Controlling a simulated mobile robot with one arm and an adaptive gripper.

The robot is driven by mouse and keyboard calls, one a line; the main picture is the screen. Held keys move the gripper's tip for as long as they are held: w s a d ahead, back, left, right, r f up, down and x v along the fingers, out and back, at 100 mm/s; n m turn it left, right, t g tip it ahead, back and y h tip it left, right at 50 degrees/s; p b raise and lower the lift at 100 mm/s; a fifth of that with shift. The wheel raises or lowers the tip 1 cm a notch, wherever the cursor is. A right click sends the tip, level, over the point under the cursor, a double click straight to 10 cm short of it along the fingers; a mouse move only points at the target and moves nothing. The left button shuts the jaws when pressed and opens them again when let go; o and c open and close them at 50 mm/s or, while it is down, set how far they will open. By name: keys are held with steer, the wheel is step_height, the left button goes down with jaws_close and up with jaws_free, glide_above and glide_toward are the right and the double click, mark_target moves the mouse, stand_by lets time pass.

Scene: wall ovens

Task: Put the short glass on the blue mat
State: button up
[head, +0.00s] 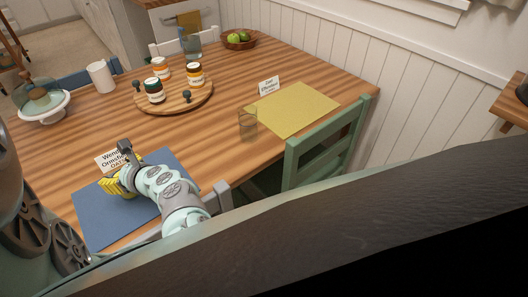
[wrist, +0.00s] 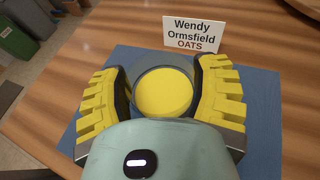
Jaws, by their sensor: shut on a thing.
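My gripper (head: 124,181) is over the blue mat (head: 100,217) at the lower left of the table in the head view. In the wrist view its yellow fingers (wrist: 163,78) are shut on both sides of a round, clear-rimmed glass (wrist: 164,95), with yellow showing inside it. I take this as the short glass; its height is hard to judge from above. The blue mat (wrist: 262,110) shows beneath and around it. I cannot tell whether the glass touches the mat. In the head view the gripper mostly hides it.
A name card (wrist: 192,35) stands at the mat's far edge. Another clear glass (head: 247,124) stands beside a yellow mat (head: 297,110). A round wooden tray (head: 178,101) holds jars. A white mug (head: 101,77) and a domed stand (head: 45,108) are at left. Green chair (head: 320,155) at the near edge.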

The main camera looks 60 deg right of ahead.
steer(key=shift+f, duration=0.15)
steer(key=o, duration=1.4)
steer(key=shift+c, duration=0.2)
